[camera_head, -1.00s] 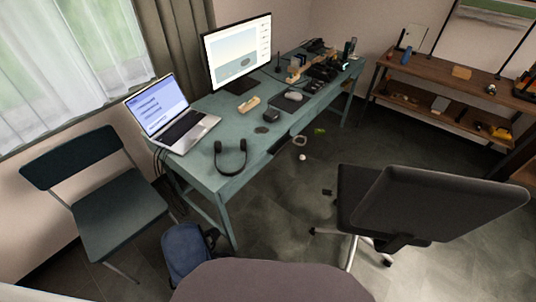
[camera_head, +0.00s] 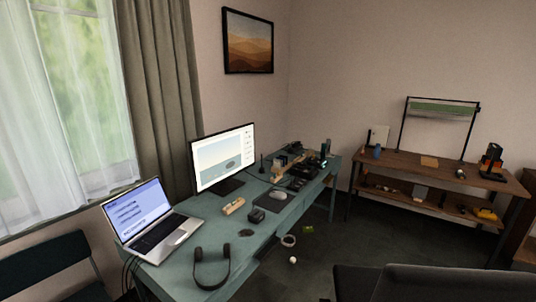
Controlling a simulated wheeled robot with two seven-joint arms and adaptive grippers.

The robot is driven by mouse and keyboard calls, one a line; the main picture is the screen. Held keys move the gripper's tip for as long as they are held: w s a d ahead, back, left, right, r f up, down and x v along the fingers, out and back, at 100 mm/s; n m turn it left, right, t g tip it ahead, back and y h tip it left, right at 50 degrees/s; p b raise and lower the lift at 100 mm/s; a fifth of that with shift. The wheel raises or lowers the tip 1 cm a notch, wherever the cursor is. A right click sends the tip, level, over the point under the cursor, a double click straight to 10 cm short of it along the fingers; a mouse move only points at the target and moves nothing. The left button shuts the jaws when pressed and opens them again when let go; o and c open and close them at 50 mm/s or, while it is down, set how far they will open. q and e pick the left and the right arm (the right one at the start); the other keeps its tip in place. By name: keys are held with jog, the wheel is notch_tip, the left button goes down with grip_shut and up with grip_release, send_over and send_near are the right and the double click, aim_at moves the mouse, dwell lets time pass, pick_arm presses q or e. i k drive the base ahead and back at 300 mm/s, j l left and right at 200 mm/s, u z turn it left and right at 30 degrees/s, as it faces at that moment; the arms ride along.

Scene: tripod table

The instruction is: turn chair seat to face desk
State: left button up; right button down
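The office chair (camera_head: 440,284) is dark grey and shows only in part at the bottom right. The upper part of its backrest is in view; its seat is mostly cut off by the lower edge, so its full facing cannot be seen now. The desk (camera_head: 205,228) is teal and runs from the lower left toward the back wall, left of the chair, with dark floor between them. Neither of my grippers shows in the view.
A laptop (camera_head: 158,226), a monitor (camera_head: 223,160) and headphones (camera_head: 212,268) are on the desk. A teal side chair (camera_head: 45,266) is at lower left. A wooden shelf (camera_head: 440,172) stands against the back wall. Floor (camera_head: 320,255) is mostly open between desk and office chair.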

aim_at(394, 283)
jog(key=z, duration=1.5)
